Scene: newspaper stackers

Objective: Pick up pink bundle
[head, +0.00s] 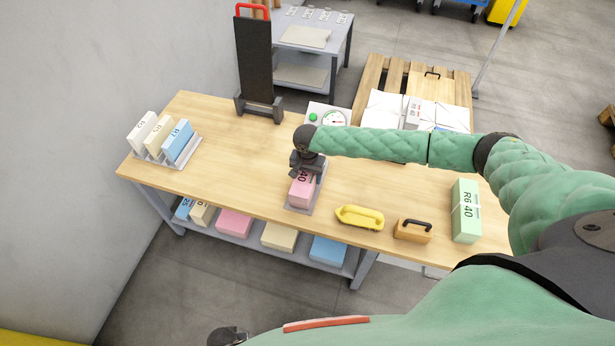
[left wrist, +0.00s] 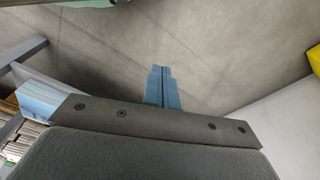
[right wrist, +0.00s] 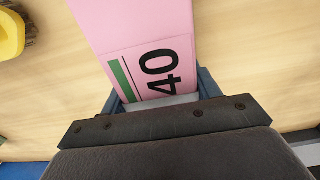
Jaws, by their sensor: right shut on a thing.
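The pink bundle (head: 301,190), marked 40, is at the front middle of the wooden table, over a grey plate (head: 318,197). My right gripper (head: 305,172) is above it and hides its far end. In the right wrist view the pink bundle (right wrist: 140,30) lies between the two blue fingers (right wrist: 158,92), which are shut on it. I cannot tell whether it touches the plate. My left gripper (left wrist: 163,88) has its blue fingers together, empty, over the grey floor.
A rack (head: 163,157) of upright bundles stands at the table's left. More bundles fill the lower shelf.

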